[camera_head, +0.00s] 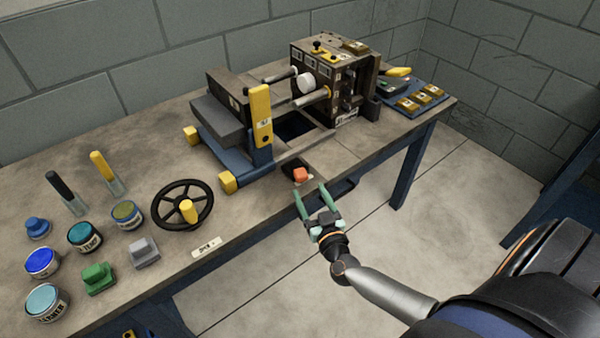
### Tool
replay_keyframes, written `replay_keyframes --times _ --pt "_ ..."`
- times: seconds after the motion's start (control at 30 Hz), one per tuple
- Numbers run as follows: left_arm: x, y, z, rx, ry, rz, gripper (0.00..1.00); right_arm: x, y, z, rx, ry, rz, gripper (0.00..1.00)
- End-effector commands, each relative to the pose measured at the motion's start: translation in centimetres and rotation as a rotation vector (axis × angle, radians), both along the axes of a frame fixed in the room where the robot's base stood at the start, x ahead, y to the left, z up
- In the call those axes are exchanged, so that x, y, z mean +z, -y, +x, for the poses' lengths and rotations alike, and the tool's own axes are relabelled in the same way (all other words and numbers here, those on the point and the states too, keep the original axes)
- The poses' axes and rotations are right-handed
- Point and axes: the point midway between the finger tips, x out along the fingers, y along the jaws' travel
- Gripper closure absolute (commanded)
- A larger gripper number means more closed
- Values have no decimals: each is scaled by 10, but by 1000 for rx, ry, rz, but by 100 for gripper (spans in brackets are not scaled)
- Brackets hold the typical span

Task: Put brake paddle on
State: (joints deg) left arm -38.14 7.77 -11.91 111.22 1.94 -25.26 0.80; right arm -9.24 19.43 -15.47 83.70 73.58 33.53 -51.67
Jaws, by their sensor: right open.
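A machine with a dark block (326,74) and blue base (235,150) stands on the bench. An upright yellow paddle-like lever (261,112) rises from its front right side; I cannot tell whether this is the brake paddle. A small orange-red block (301,174), possibly a pedal or knob, sits at the bench's front edge below the machine. My right gripper (310,190) is open, with two green fingers pointing up toward the orange-red block. The fingers look empty and just short of the block; contact is unclear. My left gripper is not in view.
A black handwheel (183,205) with a yellow knob lies on the bench (160,130) left of the machine. Several paint tins, brushes and stamps stand at the left. A blue tray (420,98) with yellow pieces is at the right end. Floor in front is clear.

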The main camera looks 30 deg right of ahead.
Motion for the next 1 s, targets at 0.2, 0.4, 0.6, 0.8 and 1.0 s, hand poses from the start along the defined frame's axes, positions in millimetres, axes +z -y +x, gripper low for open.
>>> replay_keyframes --times 0.2,0.4,0.6,0.8,1.0 --pt "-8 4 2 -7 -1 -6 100 -1 12 44 -1 3 -3 28" --pt "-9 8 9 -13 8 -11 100 -1 19 71 -1 2 -1 28" --pt "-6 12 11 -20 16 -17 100 0 22 82 -1 0 -2 28" --pt "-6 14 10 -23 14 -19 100 0 22 83 -1 0 -2 28" --pt "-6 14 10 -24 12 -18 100 0 22 83 -1 0 -1 40"
